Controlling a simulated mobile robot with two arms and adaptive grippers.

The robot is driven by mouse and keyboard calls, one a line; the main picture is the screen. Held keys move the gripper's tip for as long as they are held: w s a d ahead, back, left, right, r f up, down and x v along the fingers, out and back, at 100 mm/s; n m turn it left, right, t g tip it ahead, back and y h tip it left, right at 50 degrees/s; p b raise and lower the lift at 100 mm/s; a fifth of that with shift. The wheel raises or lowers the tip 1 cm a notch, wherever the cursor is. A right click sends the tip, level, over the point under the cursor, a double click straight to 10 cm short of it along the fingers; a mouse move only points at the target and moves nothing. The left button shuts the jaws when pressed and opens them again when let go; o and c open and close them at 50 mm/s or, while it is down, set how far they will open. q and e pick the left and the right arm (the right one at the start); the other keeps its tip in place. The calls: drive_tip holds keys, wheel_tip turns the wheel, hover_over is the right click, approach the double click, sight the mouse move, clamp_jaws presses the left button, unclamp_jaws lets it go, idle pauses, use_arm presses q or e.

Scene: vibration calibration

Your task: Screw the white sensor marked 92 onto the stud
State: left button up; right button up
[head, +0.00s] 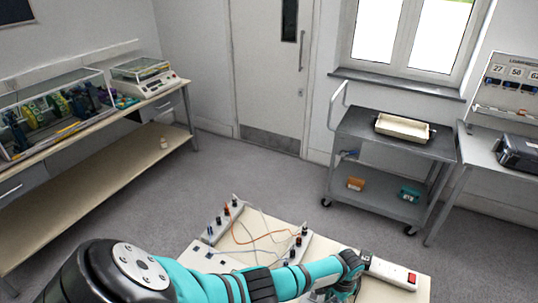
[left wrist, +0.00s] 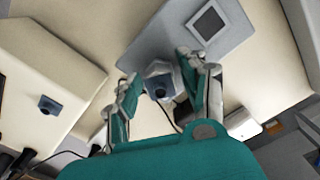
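My left gripper (left wrist: 160,70) has its two teal fingers on either side of a pale, many-sided piece (left wrist: 158,70) with a dark blue end. A thin dark cable runs near this piece. It may be the sensor, but I see no number on it, and I cannot tell whether the fingers press on it. A grey plate (left wrist: 150,42) with a square dark-screened part (left wrist: 207,23) lies just beyond. In the head view, my left arm reaches over the worktable and hides most of the gripper. I cannot make out the stud. My right gripper is not in view.
The cream worktable (head: 385,290) carries strips with dark posts (head: 226,210), orange and pale wires, and a white power strip (head: 391,270). A grey cart (head: 369,127) with a tray (head: 402,128) stands behind. A bench with a clear case (head: 50,112) is at left. Open floor lies between.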

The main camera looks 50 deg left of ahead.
use_arm(q)
clamp_jaws()
drive_tip(key=m, duration=0.4)
drive_tip(key=m, duration=0.2)
drive_tip(key=shift+w+m+b, duration=0.1)
drive_tip(key=shift+m+b, duration=0.2)
drive_tip(key=shift+b, duration=0.1)
drive_tip(key=shift+m, duration=0.7)
drive_tip(key=shift+m+b, duration=0.4)
drive_tip(key=shift+m, duration=1.6)
